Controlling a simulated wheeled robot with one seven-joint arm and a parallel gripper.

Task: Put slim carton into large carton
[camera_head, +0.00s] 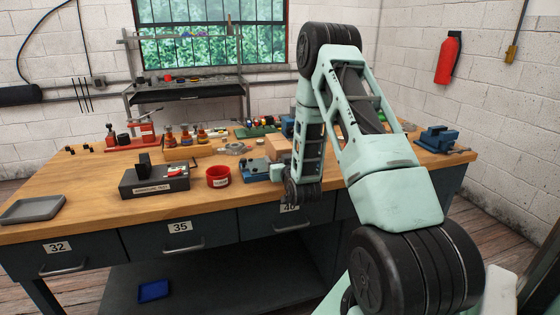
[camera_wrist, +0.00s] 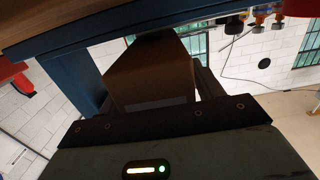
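A pale brown carton (camera_head: 278,147) stands on the workbench near its front edge, just beyond my gripper. In the wrist view, which is upside down, a brown carton (camera_wrist: 150,75) fills the space in front of my gripper. Dark finger parts show close on both sides of it, and its near end is hidden by the gripper body. I cannot tell whether the fingers touch it, or whether it is the slim or the large carton. In the head view my gripper is low by the front edge of the bench, mostly hidden by my arm.
A blue device (camera_head: 258,170) lies beside the carton. Several bottles and a red press (camera_head: 138,136) are behind. A blue vise (camera_head: 437,139) is at right.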

